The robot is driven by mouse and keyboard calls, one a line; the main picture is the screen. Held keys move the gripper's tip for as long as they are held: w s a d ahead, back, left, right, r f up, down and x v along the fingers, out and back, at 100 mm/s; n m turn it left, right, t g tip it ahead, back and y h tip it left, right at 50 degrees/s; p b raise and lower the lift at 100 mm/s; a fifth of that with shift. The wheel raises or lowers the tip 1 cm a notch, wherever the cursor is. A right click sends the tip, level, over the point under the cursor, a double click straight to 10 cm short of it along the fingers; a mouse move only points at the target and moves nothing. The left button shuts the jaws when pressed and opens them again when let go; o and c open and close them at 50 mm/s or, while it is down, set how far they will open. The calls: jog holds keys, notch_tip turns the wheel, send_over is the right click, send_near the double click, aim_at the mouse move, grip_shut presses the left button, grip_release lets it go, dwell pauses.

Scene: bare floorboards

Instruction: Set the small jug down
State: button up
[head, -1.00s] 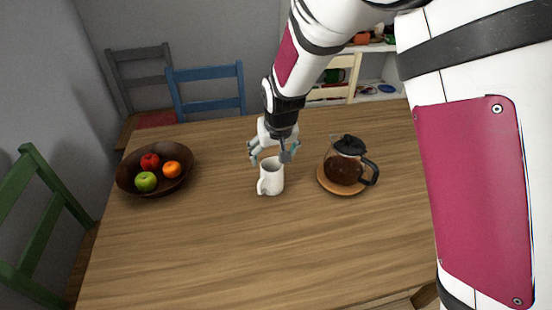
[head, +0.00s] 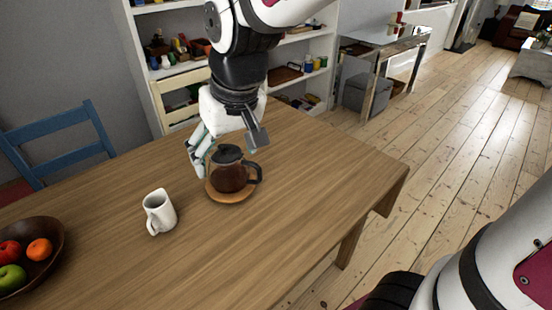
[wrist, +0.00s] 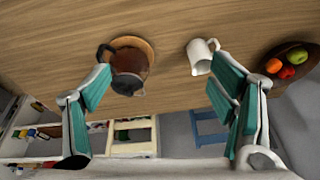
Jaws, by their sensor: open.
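The small white jug (head: 160,212) stands upright on the wooden table (head: 270,215), left of the coffee pot. It also shows in the wrist view (wrist: 201,57), near the right-hand finger but apart from it. My gripper (head: 228,150) is open and empty, above and just behind the coffee pot in the head view.
A glass coffee pot (head: 228,172) with a dark lid stands on a round wooden trivet (head: 231,198). A brown fruit bowl (head: 50,260) is at the left. A blue chair (head: 62,145) and shelves (head: 160,75) are behind the table. The table's right part is clear.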

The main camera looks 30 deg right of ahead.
jog(key=s+d, duration=0.3)
jog(key=s, duration=0.6)
jog(key=s+d+r+m+h, duration=0.1)
jog(key=s+d, duration=0.3)
jog(key=s, duration=0.5)
jog(key=shift+s+d+r, duration=0.2)
jog(key=shift+s+r, duration=0.05)
jog(key=shift+s, duration=0.05)
jog(key=shift+t, duration=0.3)
notch_tip(320, 180, up, 5)
jog(key=p, duration=0.4)
